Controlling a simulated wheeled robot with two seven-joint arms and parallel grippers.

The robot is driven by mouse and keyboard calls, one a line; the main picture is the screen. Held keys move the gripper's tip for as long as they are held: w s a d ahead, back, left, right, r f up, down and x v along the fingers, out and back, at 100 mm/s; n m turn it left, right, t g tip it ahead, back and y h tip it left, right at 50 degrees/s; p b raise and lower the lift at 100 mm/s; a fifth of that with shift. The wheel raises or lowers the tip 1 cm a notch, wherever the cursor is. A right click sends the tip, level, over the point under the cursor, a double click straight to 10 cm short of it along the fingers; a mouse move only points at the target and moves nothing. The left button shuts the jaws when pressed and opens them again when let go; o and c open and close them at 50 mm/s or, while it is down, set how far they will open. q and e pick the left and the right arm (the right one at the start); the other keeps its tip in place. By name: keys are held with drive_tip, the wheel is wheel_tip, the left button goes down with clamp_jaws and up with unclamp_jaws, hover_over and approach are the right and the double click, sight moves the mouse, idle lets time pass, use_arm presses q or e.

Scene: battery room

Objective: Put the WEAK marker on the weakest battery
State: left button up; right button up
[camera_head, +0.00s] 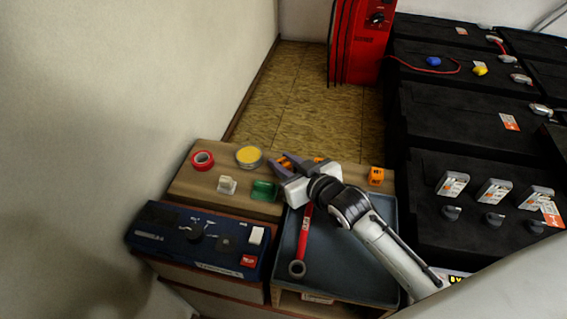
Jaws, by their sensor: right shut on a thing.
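My right gripper (289,168) is over the back of the wooden bench top, its arm coming in from the lower right. It is shut on a small orange thing, mostly hidden by the fingers. I cannot read any word on it. An orange block with dark lettering (376,176) stands on the bench to the right of the gripper, its lettering too small to read. Large black batteries (460,106) fill the right side. I cannot tell which is weakest. My left gripper is not in view.
The bench holds red tape (203,160), a yellow-topped tin (249,156), a white block (227,184) and a green thing (264,190). A blue tester box (160,236) and a grey tray (345,262) with a red-handled wrench (304,239) are nearer. A red charger (357,45) stands behind.

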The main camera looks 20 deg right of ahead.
drive_tip(key=shift+f, duration=0.1)
drive_tip(key=o, duration=1)
